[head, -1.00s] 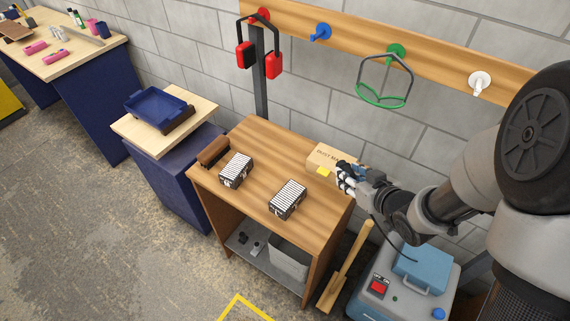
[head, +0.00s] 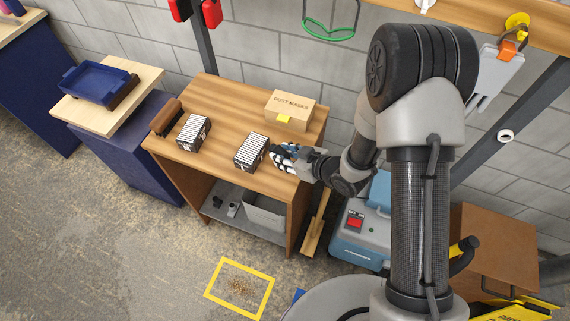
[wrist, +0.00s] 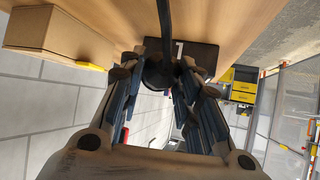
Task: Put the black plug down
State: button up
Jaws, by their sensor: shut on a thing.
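My gripper (head: 284,153) is over the right part of the wooden bench top (head: 222,104), just right of the nearer striped block. In the wrist view my gripper (wrist: 158,72) is shut on the black plug (wrist: 157,77), with a dark cable running up from it. A dark plate with a white "1" (wrist: 207,57) shows beside the plug; I cannot tell whether it belongs to the plug. In the head view the plug is mostly hidden by my fingers, and its gap to the bench top cannot be judged.
Two striped blocks (head: 194,132) (head: 251,152) stand on the bench. A dust masks box (head: 290,110) is at its back right, a brown-handled item (head: 166,117) at its left edge. A blue machine (head: 362,232) and a wooden handle (head: 317,226) are right of the bench.

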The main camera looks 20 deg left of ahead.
jog(key=shift+f+b, duration=0.45)
jog(key=shift+f, duration=1.6)
